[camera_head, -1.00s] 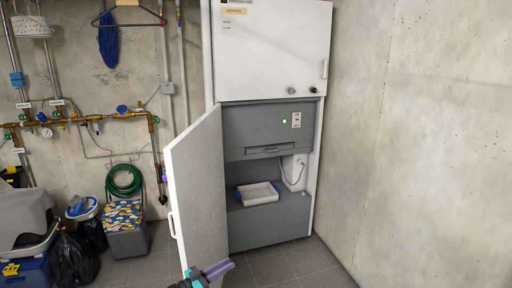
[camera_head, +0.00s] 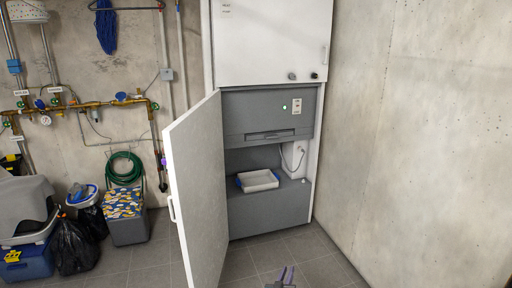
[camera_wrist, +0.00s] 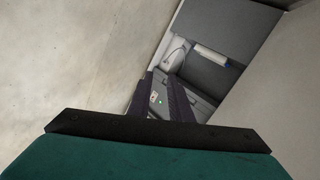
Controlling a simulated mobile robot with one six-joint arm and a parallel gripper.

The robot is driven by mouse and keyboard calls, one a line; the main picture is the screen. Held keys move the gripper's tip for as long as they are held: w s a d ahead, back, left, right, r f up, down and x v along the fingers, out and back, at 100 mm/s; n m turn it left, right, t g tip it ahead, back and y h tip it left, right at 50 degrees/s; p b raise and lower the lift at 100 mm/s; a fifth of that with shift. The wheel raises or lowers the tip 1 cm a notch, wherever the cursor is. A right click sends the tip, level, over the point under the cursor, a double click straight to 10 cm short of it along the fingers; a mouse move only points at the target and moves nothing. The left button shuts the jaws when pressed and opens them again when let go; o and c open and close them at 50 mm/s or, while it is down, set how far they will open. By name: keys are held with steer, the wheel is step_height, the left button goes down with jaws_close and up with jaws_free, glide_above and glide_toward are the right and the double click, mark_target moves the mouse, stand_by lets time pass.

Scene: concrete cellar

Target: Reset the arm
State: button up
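Most of my arm is out of view. A tall white and grey cabinet (camera_head: 268,115) stands ahead, its lower white door (camera_head: 199,190) swung open to the left.
A concrete wall (camera_head: 420,130) closes off the right. Left are a patterned-top grey box (camera_head: 124,210), black bags (camera_head: 75,245), a blue crate (camera_head: 28,264) and brass pipework (camera_head: 95,104). The tiled floor (camera_head: 265,258) before the cabinet is clear.

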steer(key=s+f+n+g+y+b, duration=0.15)
steer(key=s+f+g+y, duration=0.3)
steer(key=s+f, duration=0.65)
steer(key=s+f+n+g+y, duration=0.25)
steer(key=s+f+g, duration=0.25)
steer(key=s+f, duration=0.5)
steer(key=s+d+r+m+g, duration=0.1)
steer(key=s+g, duration=0.5)
steer(key=s, duration=0.9)
steer(key=s+d+r+m+g+h, duration=0.1)
steer(key=s+g, duration=0.5)
steer(key=s, duration=1)
steer(key=shift+d+r+m, duration=0.7)
steer(key=shift+r+m, duration=0.2)
steer(key=shift+w, duration=0.1)
